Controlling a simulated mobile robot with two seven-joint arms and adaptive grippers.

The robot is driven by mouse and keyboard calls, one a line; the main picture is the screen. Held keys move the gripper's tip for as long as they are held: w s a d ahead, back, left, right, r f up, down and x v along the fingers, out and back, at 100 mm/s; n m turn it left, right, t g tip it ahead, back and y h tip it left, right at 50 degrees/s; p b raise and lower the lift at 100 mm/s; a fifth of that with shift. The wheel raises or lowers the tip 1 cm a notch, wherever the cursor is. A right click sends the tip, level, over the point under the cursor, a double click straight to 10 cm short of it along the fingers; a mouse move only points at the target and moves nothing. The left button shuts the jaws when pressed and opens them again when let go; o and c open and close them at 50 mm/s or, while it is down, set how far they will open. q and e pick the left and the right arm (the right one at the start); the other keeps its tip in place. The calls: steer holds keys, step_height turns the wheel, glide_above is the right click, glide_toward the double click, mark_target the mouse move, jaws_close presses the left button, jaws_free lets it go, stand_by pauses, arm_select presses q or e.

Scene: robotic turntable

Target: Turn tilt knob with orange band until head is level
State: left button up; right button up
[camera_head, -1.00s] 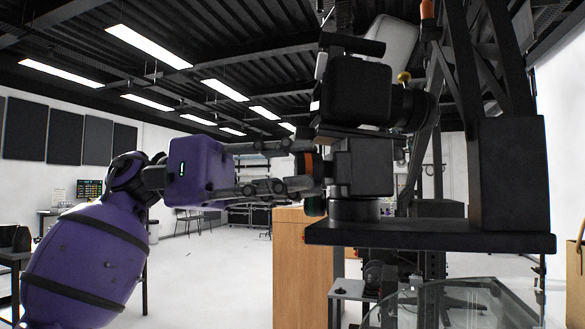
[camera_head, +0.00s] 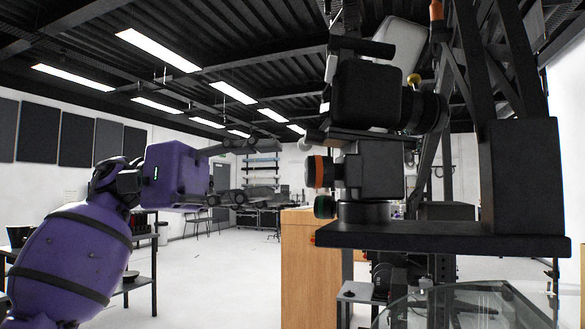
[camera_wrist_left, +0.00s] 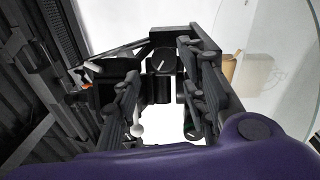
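The tilt knob with the orange band (camera_head: 319,171) sticks out from the left side of the black head mount (camera_head: 375,170). A green-banded knob (camera_head: 325,206) sits just below it. The boxy black upper part of the head (camera_head: 370,93) is above; I cannot tell whether it is exactly level. My left gripper (camera_head: 284,170) is open and empty, left of the orange-banded knob with a gap between. In the left wrist view a dark knob face with a white line (camera_wrist_left: 160,63) lies between the spread fingers (camera_wrist_left: 158,88); no orange band shows on it. My right gripper is out of view.
The mount stands on a black platform (camera_head: 440,238) with a black frame (camera_head: 520,175) at the right. A wooden cabinet (camera_head: 297,265) is behind, and a glass surface (camera_head: 470,305) is at the lower right. Free room lies left of the knobs.

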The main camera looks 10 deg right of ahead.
arm_select(q)
steer(key=v, duration=0.6)
steer(key=shift+a, duration=0.2)
steer(key=shift+w, duration=0.15)
stand_by(1.0)
